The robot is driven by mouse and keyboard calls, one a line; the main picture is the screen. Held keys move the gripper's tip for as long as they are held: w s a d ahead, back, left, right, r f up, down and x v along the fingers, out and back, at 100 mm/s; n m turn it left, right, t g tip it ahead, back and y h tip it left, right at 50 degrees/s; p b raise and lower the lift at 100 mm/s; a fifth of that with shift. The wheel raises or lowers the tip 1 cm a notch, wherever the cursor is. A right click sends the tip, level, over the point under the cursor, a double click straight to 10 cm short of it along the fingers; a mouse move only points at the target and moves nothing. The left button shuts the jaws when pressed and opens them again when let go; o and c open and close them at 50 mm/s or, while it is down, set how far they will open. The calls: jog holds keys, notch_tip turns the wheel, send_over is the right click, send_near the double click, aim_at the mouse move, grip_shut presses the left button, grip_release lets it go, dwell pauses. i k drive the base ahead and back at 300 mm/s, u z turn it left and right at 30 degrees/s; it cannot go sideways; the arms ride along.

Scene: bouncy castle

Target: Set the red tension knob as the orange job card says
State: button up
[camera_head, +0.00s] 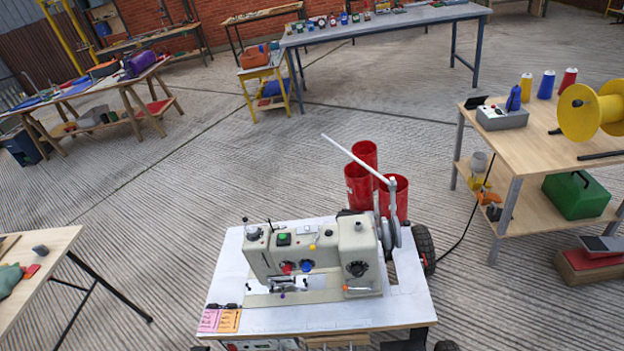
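A beige sewing machine (310,250) stands on a white-topped table (400,310) at the bottom centre. The red tension knob (287,267) is on the machine's front face, low and left of the middle, just left of a blue knob (307,266). The red knob's setting is too small to read. The orange job card (229,320) lies at the table's front left corner, right beside a pink card (209,320). Its writing is too small to read. My gripper does not show in this view.
A wooden workbench (540,150) with a yellow reel (590,110) stands at right; a green box (575,196) is on its lower shelf. Red cylinders (362,185) stand behind the machine. Another table (45,250) is at left. Open concrete floor lies between.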

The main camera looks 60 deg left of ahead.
aim_at(287, 269)
jog(key=u, duration=0.05)
jog(key=k, duration=1.35)
jog(key=u, duration=1.15)
jog(key=i, duration=1)
